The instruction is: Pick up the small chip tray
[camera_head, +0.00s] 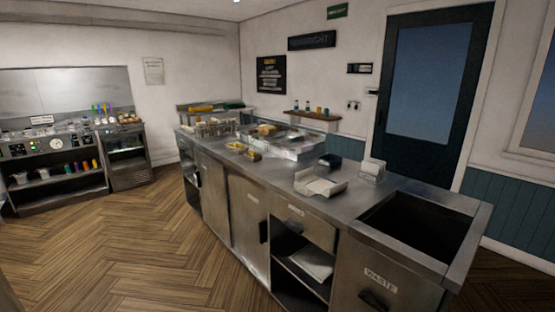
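I cannot tell for sure which thing is the small chip tray. On the steel counter (277,177) a small shallow yellowish tray (237,147) lies near the left edge. A smaller brown-yellow item (254,156) lies just right of it. An open white carton or paper tray (320,183) lies farther right on the counter. These things are small in the head view, and their contents are unclear. Neither of my grippers shows.
A waste opening (418,229) takes up the counter's right end. A dark box (330,161) and a white holder (372,169) stand behind the carton. Metal pans (290,146) stand at the back. A second work station (60,170) is at the left. The wooden floor in front is clear.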

